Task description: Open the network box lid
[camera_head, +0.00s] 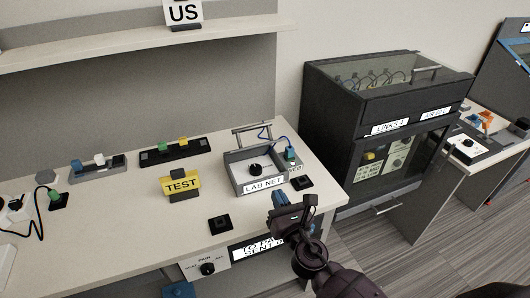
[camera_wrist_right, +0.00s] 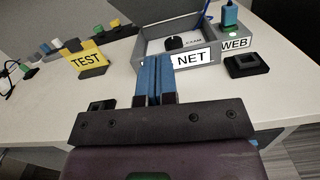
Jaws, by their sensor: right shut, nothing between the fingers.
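The grey box labelled LAB NET (camera_head: 232,182) sits near the right end of the light table. Its inside, with a black knob (camera_head: 255,169), is visible from above. A thin bar handle (camera_head: 252,129) stands up at its back edge; whether a clear lid hangs from it I cannot tell. In the right wrist view the box front (camera_wrist_right: 206,55) is just beyond my fingers. My right gripper (camera_head: 290,200) is in front of the box near the table's front edge. Its blue fingers (camera_wrist_right: 155,68) are together and empty. My left gripper is not in view.
A yellow TEST sign (camera_head: 181,184) stands left of the box. Small black blocks (camera_head: 220,223) and (camera_head: 302,183) lie nearby on the table. A dark cabinet (camera_head: 333,125) with a glass top stands at the right. A shelf (camera_head: 110,42) runs along the back wall.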

